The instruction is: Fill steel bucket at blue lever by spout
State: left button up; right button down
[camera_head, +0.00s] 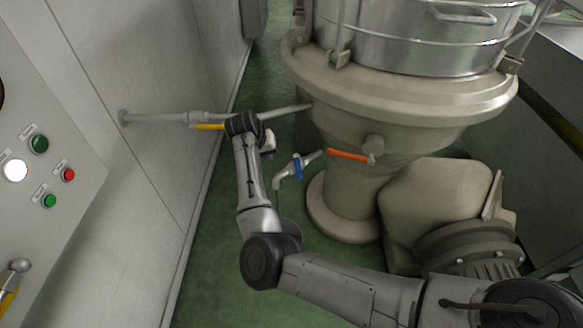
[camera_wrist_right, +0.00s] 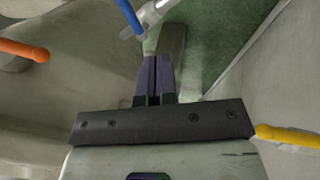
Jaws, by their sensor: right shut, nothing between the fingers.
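The blue lever (camera_head: 297,167) sits across the thin pipe of the spout (camera_head: 278,181), which points down from the pale machine. Both also show at the top of the wrist view, the blue lever (camera_wrist_right: 129,15) beside the spout pipe (camera_wrist_right: 150,16). My left gripper is not in view.
An orange lever (camera_head: 348,155) is on the machine body (camera_head: 400,115), right of the blue one. A yellow lever (camera_head: 208,127) is on the wall pipe (camera_head: 160,118). A button panel (camera_head: 50,150) is at left. Green floor (camera_head: 215,260) lies open between wall and machine.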

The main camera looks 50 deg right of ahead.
jog(key=b, duration=0.4)
send_near(298, 167)
jog(key=w+f, duration=0.3)
jog(key=f, duration=0.2)
jog(key=shift+s+d+f+m+b, duration=0.15)
jog(key=shift+s+d+f+b, duration=0.1)
jog(key=shift+s+d+f, duration=0.25)
jog(key=shift+s+d+f+m+b, duration=0.2)
jog(key=shift+s+d+f, duration=0.15)
jog(key=shift+s, duration=0.25)
